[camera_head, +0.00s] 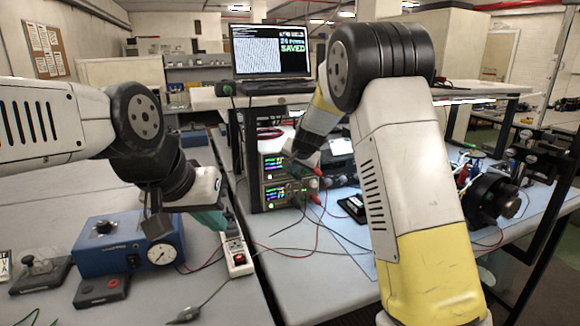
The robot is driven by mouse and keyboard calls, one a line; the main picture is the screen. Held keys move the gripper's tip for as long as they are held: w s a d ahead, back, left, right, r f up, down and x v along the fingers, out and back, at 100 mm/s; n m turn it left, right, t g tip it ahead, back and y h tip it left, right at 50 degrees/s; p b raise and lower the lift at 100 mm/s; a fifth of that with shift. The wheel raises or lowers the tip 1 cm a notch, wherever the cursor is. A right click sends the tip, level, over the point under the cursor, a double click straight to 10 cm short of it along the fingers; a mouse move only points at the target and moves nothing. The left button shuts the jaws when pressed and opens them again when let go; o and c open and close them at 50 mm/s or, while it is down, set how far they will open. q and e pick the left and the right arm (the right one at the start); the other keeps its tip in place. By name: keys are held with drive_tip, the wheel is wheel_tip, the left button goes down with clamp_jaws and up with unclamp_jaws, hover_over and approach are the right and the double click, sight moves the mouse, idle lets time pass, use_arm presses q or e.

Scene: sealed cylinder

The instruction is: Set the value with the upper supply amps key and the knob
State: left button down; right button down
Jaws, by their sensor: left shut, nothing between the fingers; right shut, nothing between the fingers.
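Two stacked bench supplies stand at the centre. The upper supply (271,165) has a small lit display, partly covered on its right by my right gripper. The lower supply (273,192) also has a lit display, with a knob (315,184) at its right. The upper supply's amps key and knob are too small or too hidden to make out. My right gripper (303,158) is shut and empty in front of the upper supply's right side; I cannot tell whether it touches. My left gripper (230,228) is shut and empty, pointing down above the power strip, left of the supplies.
A white power strip (237,258) with a red switch lies on the bench. A blue box with a dial gauge (161,254) is at left. Red and black leads cross the bench. A dark motor (492,198) stands right.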

drive_tip(key=shift+w, duration=0.1)
drive_tip(key=shift+w+a, duration=0.15)
drive_tip(key=shift+w, duration=0.15)
drive_tip(key=shift+w+a, duration=0.15)
drive_tip(key=shift+w, duration=0.2)
idle(0.8)
drive_tip(key=shift+s, duration=0.1)
drive_tip(key=shift+s+d, duration=0.3)
drive_tip(key=shift+s, duration=0.35)
drive_tip(key=shift+s+d, duration=0.3)
drive_tip(key=shift+s, duration=0.45)
drive_tip(key=shift+s+d, duration=0.35)
drive_tip(key=shift+s, duration=0.45)
drive_tip(key=shift+s+d, duration=0.3)
drive_tip(key=shift+s, duration=0.45)
